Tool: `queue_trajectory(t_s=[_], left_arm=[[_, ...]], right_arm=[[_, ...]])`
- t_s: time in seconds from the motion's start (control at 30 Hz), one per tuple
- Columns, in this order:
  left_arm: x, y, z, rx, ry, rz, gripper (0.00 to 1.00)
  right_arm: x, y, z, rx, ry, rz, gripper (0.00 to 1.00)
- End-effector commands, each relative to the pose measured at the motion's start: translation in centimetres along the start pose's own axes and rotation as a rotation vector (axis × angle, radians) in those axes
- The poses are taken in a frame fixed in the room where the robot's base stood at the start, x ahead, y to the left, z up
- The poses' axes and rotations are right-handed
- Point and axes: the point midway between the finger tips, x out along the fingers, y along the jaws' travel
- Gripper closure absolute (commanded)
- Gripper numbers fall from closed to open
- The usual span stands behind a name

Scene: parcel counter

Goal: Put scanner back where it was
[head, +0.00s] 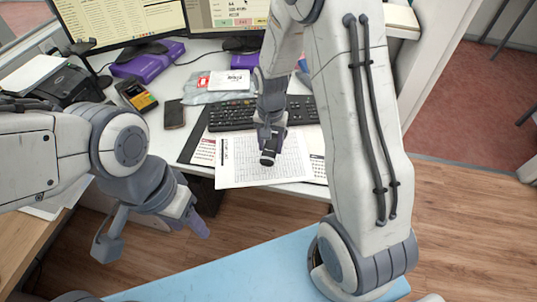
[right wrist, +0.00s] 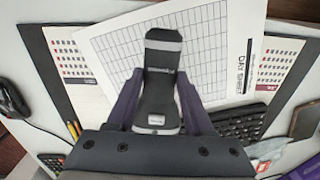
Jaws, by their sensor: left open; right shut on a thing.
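The scanner (right wrist: 160,75), black with pale grey bands, is between the purple fingers of my right gripper (right wrist: 152,100) in the right wrist view. My right gripper is shut on it. In the head view the scanner's dark end (head: 268,158) shows below my right gripper (head: 270,135), over the printed day sheet (head: 240,172). I cannot tell whether it touches the sheet. My left gripper (head: 152,228) is open and empty, in front of the desk edge at lower left.
A black keyboard (head: 235,114) lies behind the sheet, with a phone (head: 174,114) and a yellow-black device (head: 136,95) left of it. Monitors (head: 120,22) stand at the back.

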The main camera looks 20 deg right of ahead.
Motion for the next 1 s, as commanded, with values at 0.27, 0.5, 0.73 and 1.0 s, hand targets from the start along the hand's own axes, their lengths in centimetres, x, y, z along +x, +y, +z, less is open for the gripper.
queue_trajectory(t_s=[0.27, 0.5, 0.73, 1.0], left_arm=[[0.1, 0.0, 0.0, 0.000, 0.000, 0.000, 0.50], [0.2, 0.0, 0.0, 0.000, 0.000, 0.000, 0.50], [0.3, 0.0, 0.0, 0.000, 0.000, 0.000, 0.50], [0.3, 0.0, 0.0, 0.000, 0.000, 0.000, 0.50]], right_arm=[[2.9, -0.4, 0.7, -0.001, -0.003, 0.002, 1.00], [4.4, -0.4, 0.6, -0.001, 0.001, -0.001, 1.00], [4.6, -0.4, 0.6, -0.001, 0.001, -0.001, 1.00], [4.6, -0.4, 0.6, -0.001, 0.001, 0.000, 0.18]])
